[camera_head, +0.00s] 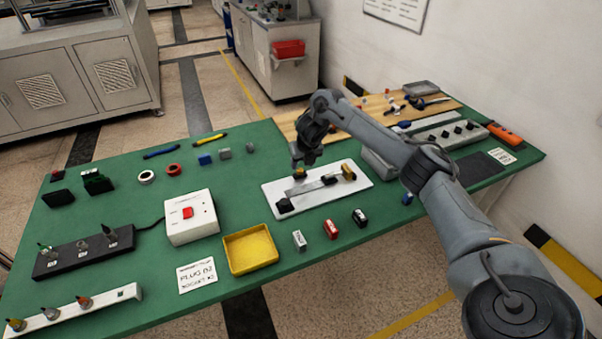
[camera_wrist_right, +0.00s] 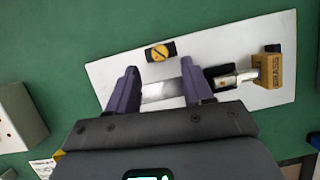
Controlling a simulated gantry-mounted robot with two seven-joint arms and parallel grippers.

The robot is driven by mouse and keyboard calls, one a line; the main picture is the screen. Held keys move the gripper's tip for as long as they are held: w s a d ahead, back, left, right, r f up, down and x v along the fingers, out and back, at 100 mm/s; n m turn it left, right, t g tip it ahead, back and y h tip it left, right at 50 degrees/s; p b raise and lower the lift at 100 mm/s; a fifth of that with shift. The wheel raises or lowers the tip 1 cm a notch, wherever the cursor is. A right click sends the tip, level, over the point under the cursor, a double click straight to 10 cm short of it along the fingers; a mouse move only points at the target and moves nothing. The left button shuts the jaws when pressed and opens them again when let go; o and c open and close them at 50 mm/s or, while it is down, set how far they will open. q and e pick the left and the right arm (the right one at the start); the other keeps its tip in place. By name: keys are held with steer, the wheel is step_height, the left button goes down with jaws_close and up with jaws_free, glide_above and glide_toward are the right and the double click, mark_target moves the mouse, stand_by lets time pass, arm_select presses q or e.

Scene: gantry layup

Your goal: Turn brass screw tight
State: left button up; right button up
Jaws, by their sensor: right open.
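A white plate (camera_head: 327,203) lies on the green table and carries small black fixtures. In the right wrist view, a round brass screw head (camera_wrist_right: 160,52) with a dark slot sits in a black block near the plate's upper edge. A block labelled BRASS (camera_wrist_right: 268,71) with a metal shaft is at the plate's right; it also shows in the head view (camera_head: 348,171). My right gripper (camera_wrist_right: 160,86) is open over the plate, its purple fingers either side of a flat silver bar (camera_wrist_right: 160,92). The screw head is just beyond the fingertips, not between them. My left gripper is out of view.
A white box with a red switch (camera_head: 190,217), a yellow tray (camera_head: 250,250) and several small blocks stand left and in front of the plate. A wooden board (camera_head: 290,124) with tools lies behind.

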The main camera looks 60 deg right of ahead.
mark_target(300, 170)
steer(key=shift+b+x, duration=0.5)
steer(key=shift+x, duration=1.85)
jaws_close()
